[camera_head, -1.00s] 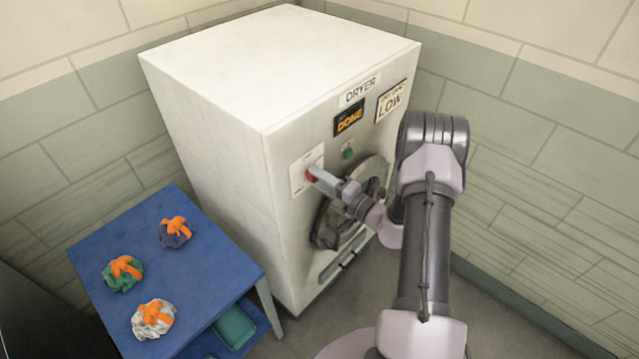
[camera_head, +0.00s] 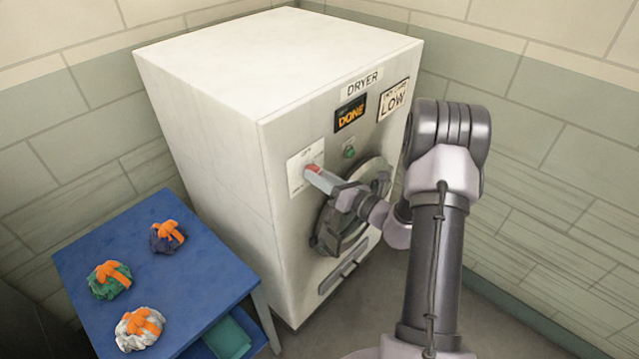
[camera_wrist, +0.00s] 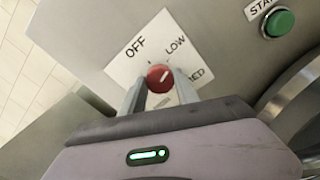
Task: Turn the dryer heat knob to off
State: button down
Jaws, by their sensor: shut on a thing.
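The dryer (camera_head: 215,120) is a tall white box with a round door. Its red heat knob (camera_wrist: 160,78) sits on a white plate (camera_wrist: 160,38) marked OFF, LOW and a partly hidden label ending in "ED". The light line on the knob slants up and right, toward LOW. My gripper (camera_wrist: 160,90) has a finger on each side of the knob and is shut on it. In the head view the knob (camera_head: 313,169) shows just above the fingertips, and the fingers hide part of the plate.
A green start button (camera_wrist: 279,22) is right of the plate. The round door (camera_head: 330,240) is below. A blue table (camera_head: 200,275) with three bundles tied in orange stands at the left.

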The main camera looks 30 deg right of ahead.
jog(key=n+b, duration=1.4)
jog(key=b, duration=0.2)
jog(key=shift+f+b, duration=0.15)
jog(key=shift+b, duration=0.25)
jog(key=shift+n, duration=0.4)
jog(key=c, duration=0.9)
grip_release()
jog(key=p+v, duration=0.2)
jog(key=v, duration=1.5)
jog(key=shift+s, duration=0.2)
